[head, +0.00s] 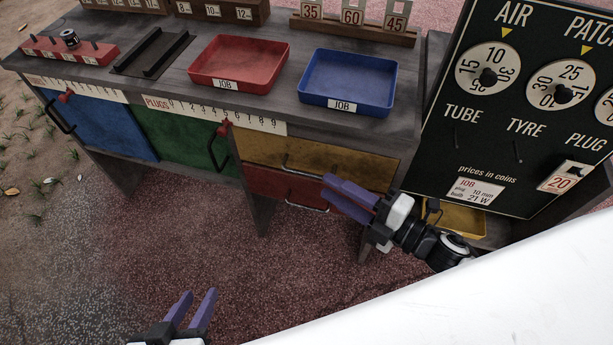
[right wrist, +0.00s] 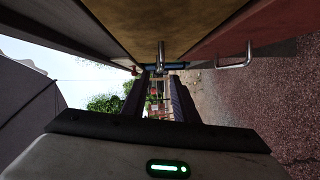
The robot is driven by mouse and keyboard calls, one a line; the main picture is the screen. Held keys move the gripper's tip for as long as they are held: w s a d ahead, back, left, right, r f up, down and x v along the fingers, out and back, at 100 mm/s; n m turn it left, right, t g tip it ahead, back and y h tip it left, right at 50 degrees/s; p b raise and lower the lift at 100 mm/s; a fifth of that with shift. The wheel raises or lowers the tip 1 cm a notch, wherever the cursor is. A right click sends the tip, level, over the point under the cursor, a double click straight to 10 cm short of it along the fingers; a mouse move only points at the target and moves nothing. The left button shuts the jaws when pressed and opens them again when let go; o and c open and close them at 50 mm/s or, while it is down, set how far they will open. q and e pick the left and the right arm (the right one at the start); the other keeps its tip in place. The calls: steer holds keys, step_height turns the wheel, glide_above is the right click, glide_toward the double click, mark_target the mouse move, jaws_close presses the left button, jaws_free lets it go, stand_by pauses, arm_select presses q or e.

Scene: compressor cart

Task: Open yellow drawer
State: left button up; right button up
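The yellow drawer (head: 350,168) is in the right part of the workbench, above the red drawer (head: 270,184), and its front looks flush. Its metal handle (head: 298,166) also shows in the right wrist view (right wrist: 161,55), ahead of the fingertips and between their lines. My right gripper (head: 328,188) is open, its purple fingers pointing left, just right of the handle in the head view. In the right wrist view nothing is seen gripped; I cannot tell whether a fingertip touches the handle. My left gripper (head: 199,295) is open and empty over the ground, low in the head view.
The red drawer's handle (head: 308,205) is just below. Green (head: 185,137) and blue (head: 98,122) fronts lie to the left. Red (head: 240,84) and blue trays (head: 348,104) stand on top. A black price board (head: 510,110) stands close right of the bench. The ground in front is clear.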

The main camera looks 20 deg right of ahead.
mark_target(306, 174)
steer(key=b+x, duration=0.1)
steer(key=x, duration=0.6)
steer(key=shift+w+a, duration=0.2)
steer(key=shift+w, duration=0.15)
steer(key=shift+c, duration=0.4)
jaws_close()
stand_by(0.7)
